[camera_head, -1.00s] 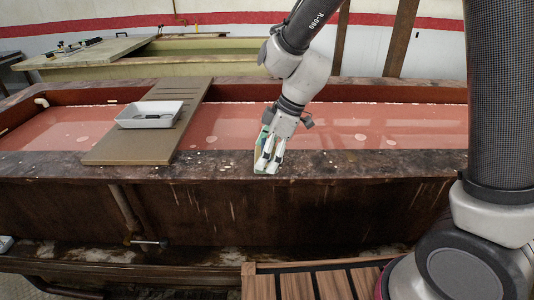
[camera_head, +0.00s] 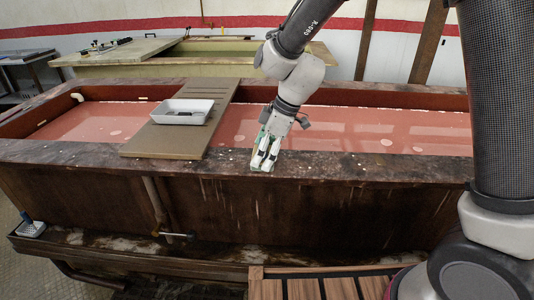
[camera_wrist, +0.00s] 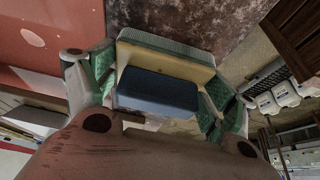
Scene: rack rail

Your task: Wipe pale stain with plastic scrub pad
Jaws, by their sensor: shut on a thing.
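My gripper (camera_head: 265,163) is shut on the scrub pad, low over the near rim (camera_head: 340,167) of the long tank. In the wrist view the fingers (camera_wrist: 158,95) hold the scrub pad (camera_wrist: 172,60) from both sides; it has a grey-green ribbed face, a yellowish layer and a blue block. The pad's face points to the dark, mottled rim. I cannot tell whether it touches. In the head view the fingers mostly hide the pad. I cannot make out a distinct pale stain; pale specks and marks lie along the rim, and the spot under the pad is hidden.
A brown board (camera_head: 165,143) spans the tank left of my gripper, with a white tray (camera_head: 183,111) on it. Reddish liquid (camera_head: 350,125) with pale discs fills the tank. A pipe with a valve (camera_head: 172,236) runs down the front. The rim to the right is clear.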

